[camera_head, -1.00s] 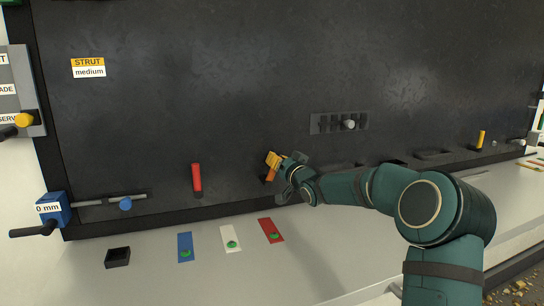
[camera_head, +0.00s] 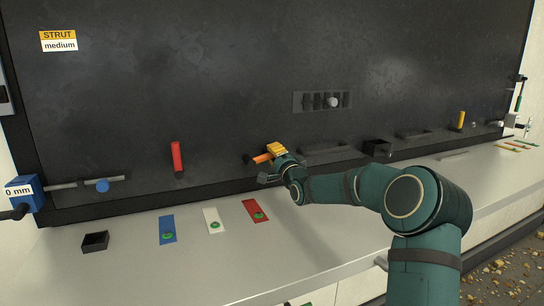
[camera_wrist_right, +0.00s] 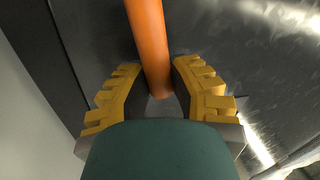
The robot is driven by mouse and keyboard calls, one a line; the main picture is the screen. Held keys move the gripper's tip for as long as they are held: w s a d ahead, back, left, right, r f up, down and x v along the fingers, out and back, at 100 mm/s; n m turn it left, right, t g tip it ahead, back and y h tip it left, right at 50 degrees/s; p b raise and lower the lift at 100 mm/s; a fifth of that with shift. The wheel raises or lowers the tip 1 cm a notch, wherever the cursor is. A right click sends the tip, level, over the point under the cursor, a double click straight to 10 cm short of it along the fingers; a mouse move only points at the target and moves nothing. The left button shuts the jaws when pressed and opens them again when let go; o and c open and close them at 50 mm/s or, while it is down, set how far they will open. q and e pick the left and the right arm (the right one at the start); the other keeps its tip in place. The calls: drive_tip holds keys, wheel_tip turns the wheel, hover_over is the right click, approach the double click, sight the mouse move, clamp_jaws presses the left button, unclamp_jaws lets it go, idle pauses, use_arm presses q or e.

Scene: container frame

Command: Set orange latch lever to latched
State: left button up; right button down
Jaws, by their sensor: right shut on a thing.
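The orange latch lever (camera_head: 262,158) is on the lower part of the dark panel. It lies nearly level, tilted slightly up to the right from its dark pivot (camera_head: 248,160). My right gripper (camera_head: 277,150) is at the lever's right end, shut on it, with its yellow finger pads around it. In the right wrist view the orange lever (camera_wrist_right: 148,40) runs down between the two yellow fingers of the gripper (camera_wrist_right: 160,88). The lever's end is partly hidden by the gripper. My left gripper is not in view.
A red lever (camera_head: 177,157) stands upright to the left, and a yellow lever (camera_head: 461,120) stands far right. A slotted plate with a white knob (camera_head: 333,102) is above. Blue, white and red (camera_head: 255,210) cards and a small black tray (camera_head: 95,242) lie on the grey ledge.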

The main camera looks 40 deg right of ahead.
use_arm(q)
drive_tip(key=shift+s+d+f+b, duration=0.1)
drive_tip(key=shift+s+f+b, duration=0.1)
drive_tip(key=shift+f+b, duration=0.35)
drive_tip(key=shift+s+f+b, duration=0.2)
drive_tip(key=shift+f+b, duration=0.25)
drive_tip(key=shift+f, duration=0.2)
use_arm(e)
drive_tip(key=shift+d+f+m+h, duration=0.1)
drive_tip(key=shift+f+m+h, duration=0.15)
drive_tip(key=shift+f+m, duration=0.4)
drive_tip(key=shift+f+m+h, duration=0.25)
drive_tip(key=shift+f+m, duration=0.05)
drive_tip(key=shift+m, duration=0.65)
drive_tip(key=c, duration=0.8)
unclamp_jaws()
drive_tip(key=shift+c, duration=0.2)
drive_tip(key=v, duration=1.2)
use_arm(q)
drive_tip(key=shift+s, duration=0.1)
use_arm(e)
drive_tip(key=shift+s, duration=0.1)
